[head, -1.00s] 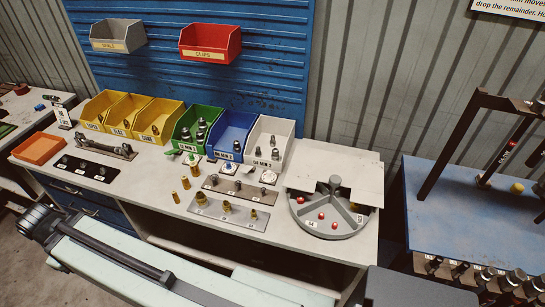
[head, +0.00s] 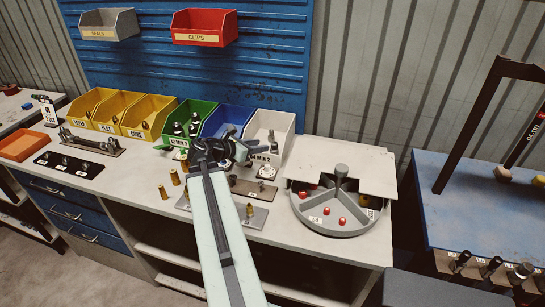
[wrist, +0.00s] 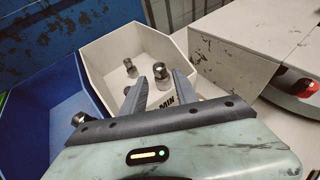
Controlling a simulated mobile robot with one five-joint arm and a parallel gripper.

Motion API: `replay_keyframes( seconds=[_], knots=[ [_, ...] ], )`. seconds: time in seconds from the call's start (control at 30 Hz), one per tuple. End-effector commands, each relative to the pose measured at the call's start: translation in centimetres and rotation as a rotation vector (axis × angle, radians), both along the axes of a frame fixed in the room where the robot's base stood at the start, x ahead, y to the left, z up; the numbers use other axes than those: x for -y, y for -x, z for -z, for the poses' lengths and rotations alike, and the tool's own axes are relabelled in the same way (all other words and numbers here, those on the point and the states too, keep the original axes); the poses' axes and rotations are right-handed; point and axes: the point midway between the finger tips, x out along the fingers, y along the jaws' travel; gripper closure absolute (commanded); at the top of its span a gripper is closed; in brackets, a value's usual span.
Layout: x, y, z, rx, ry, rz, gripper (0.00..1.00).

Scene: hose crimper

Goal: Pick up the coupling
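Metallic couplings stand in the white bin (wrist: 203,35). The white bin also shows in the head view (head: 275,124). My gripper (wrist: 160,82) is open and empty, its two fingers apart at the white bin's front. In the head view my gripper (head: 228,146) hides the front of the blue bin and part of the white bin. I cannot tell whether a finger touches a coupling.
The blue bin (head: 229,117) and green bin (head: 193,114) adjoin on the left, then yellow bins (head: 148,118). A round sorting tray (head: 335,230) with red balls sits right, under a pale panel (head: 345,163). Small brass fittings (head: 163,192) stand on the bench front.

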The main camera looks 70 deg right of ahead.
Motion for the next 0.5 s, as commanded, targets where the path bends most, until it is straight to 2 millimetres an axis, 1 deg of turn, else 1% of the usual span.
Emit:
replay_keyframes(
  seconds=[0.07, 0.2, 0.37, 0.5],
  knots=[
    [0.4, 0.1, 0.2, 0.001, 0.000, 0.000, 0.65],
    [1.8, 0.8, 1.0, 0.002, 0.000, 0.002, 0.65],
    [2.3, 1.0, 1.1, 0.002, 0.000, -0.001, 0.65],
    [3.7, 1.7, 2.1, 0.001, 0.000, 0.000, 0.65]
  ],
)
